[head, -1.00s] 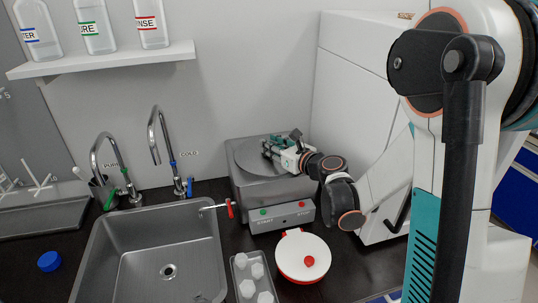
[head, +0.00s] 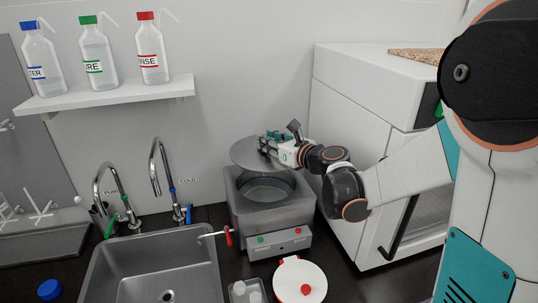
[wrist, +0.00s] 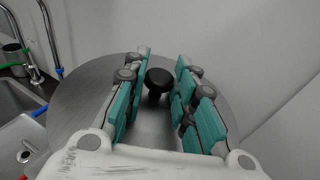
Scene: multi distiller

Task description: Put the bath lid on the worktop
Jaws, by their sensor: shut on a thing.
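The bath lid (head: 247,155) is a round grey metal disc with a black knob (wrist: 159,79). My gripper (head: 268,145) is shut on the lid's knob and holds the lid above the rear of the bath. In the wrist view the teal-padded fingers stand on both sides of the knob, and the lid spreads out beneath them. The bath (head: 273,217) is a grey metal box, its round opening now uncovered. The dark worktop (head: 345,280) shows at the right of the bath and around the sink.
A red-and-white round container (head: 300,285) and a grey tray (head: 245,292) stand in front of the bath. The sink (head: 150,265) with taps is to the left. A white cabinet (head: 345,110) stands close on the right. Bare worktop lies between the container and cabinet.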

